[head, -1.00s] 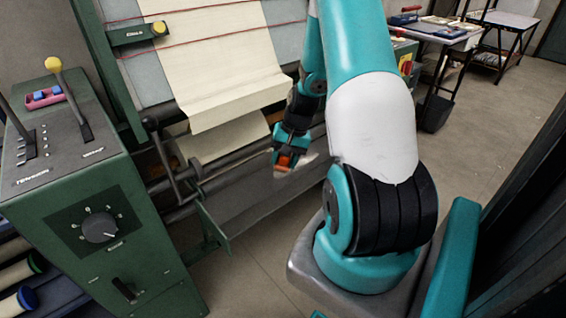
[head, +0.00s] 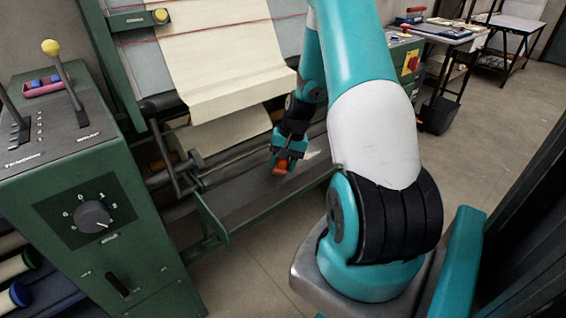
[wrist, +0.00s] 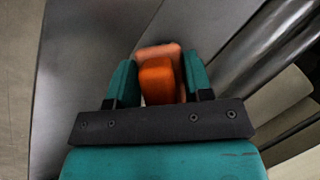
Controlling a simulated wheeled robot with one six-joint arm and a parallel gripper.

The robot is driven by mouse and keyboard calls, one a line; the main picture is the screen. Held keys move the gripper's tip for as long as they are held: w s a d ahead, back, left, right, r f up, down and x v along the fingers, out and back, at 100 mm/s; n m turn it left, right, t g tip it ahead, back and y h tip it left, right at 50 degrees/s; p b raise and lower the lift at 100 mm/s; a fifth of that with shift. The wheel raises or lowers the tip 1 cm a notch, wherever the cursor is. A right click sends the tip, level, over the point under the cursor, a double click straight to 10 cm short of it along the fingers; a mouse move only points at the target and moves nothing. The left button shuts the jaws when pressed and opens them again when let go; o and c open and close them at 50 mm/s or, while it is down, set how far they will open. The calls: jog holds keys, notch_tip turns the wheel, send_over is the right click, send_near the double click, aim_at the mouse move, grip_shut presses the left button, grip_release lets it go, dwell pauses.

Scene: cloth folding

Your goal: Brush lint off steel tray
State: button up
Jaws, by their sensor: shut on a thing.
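My gripper (head: 283,163) is shut on an orange brush (head: 279,169), seen mainly as an orange block. In the wrist view, the orange block (wrist: 157,82) sits between the teal fingers of my gripper (wrist: 160,88), with a paler pinkish-orange part beyond it. The long grey steel tray (head: 243,198) runs under the machine's rollers. The brush is over the tray; I cannot tell whether it touches. The tray also shows in the wrist view (wrist: 72,65). A small pale patch (head: 311,155) lies right of the gripper; I cannot tell whether it is lint or a reflection.
A green control cabinet (head: 95,215) with levers and a dial stands at the left. Open floor (head: 500,140) lies to the right, with a cart and tables farther back.

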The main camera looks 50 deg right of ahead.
jog(key=shift+w+d+f+b, duration=0.1)
jog(key=shift+w+f+b, duration=0.15)
jog(key=shift+f, duration=0.25)
jog(key=shift+w+f+b, duration=0.1)
jog(key=shift+f+b, duration=0.2)
jog(key=shift+f, duration=0.15)
dwell(0.4)
jog(key=shift+d, duration=0.1)
jog(key=shift+s+d+r+p, duration=0.1)
jog(key=shift+s+d+p, duration=0.15)
jog(key=shift+d, duration=0.55)
jog(key=shift+s+d+r+p, duration=0.1)
jog(key=shift+s+d+p, duration=0.1)
jog(key=shift+d, duration=0.6)
jog(key=shift+s+d+f, duration=0.1)
jog(key=shift+s+d, duration=0.15)
jog(key=shift+d, duration=0.75)
jog(key=shift+s+d+f, duration=0.1)
jog(key=shift+s+d, duration=0.1)
jog(key=shift+d, duration=0.75)
jog(key=shift+s+d, duration=0.45)
jog(key=shift+d, duration=1.35)
jog(key=shift+s+d, duration=0.4)
jog(key=shift+d, duration=1.4)
jog(key=shift+s+d, duration=0.45)
jog(key=shift+d, duration=1.35)
jog(key=shift+r+p, duration=0.1)
jog(key=shift+p, duration=0.3)
